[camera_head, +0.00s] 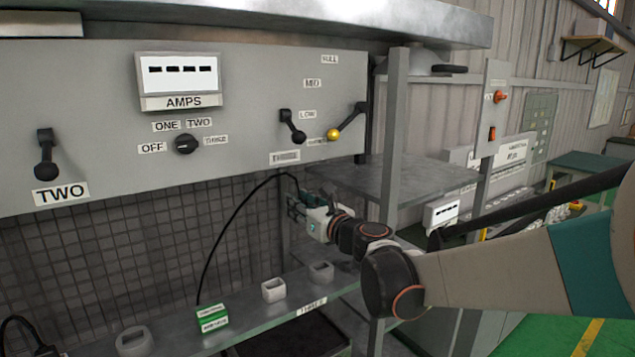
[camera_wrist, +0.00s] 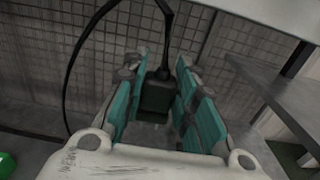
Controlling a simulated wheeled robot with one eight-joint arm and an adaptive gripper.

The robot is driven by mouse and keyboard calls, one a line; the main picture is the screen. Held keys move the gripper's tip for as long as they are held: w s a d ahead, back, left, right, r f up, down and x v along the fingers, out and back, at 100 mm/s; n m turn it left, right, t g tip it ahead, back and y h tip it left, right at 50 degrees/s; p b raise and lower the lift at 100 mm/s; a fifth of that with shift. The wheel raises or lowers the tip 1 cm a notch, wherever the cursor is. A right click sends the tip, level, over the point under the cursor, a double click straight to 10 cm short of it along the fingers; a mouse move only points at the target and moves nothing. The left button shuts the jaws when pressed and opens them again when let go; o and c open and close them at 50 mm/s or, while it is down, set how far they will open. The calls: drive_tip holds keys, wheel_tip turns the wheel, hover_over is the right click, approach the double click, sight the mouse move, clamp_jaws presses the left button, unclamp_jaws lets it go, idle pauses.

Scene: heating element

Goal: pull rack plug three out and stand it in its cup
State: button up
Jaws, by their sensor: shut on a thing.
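The plug (camera_wrist: 157,98) is a dark block with a black cable leaving its far end in the wrist view. My gripper (camera_wrist: 158,85) is shut on it, with teal finger pads on both sides. In the head view my gripper (camera_head: 303,203) is above the shelf, near a grey post. The plug is mostly hidden there. The plug is apart from both cups.
A green and white box (camera_head: 212,318) sits on the shelf, left of the cups, near the hanging cable (camera_head: 222,235). Another grey cup (camera_head: 134,341) is further left. A panel with levers hangs above. A grey side shelf (camera_head: 400,180) and post are close right.

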drive_tip(key=s+a+f+p, duration=0.2)
drive_tip(key=s+a+f, duration=0.3)
drive_tip(key=s+a, duration=0.1)
drive_tip(key=shift+a+f, duration=0.15)
drive_tip(key=shift+a, duration=0.15)
drive_tip(key=shift+f+b, duration=2.5)
drive_tip(key=shift+f, duration=0.4)
drive_tip(key=shift+f+b, duration=2.35)
drive_tip(key=shift+b, duration=0.15)
drive_tip(key=o, duration=1.2)
drive_tip(key=shift+c, duration=0.2)
drive_tip(key=shift+r, duration=0.15)
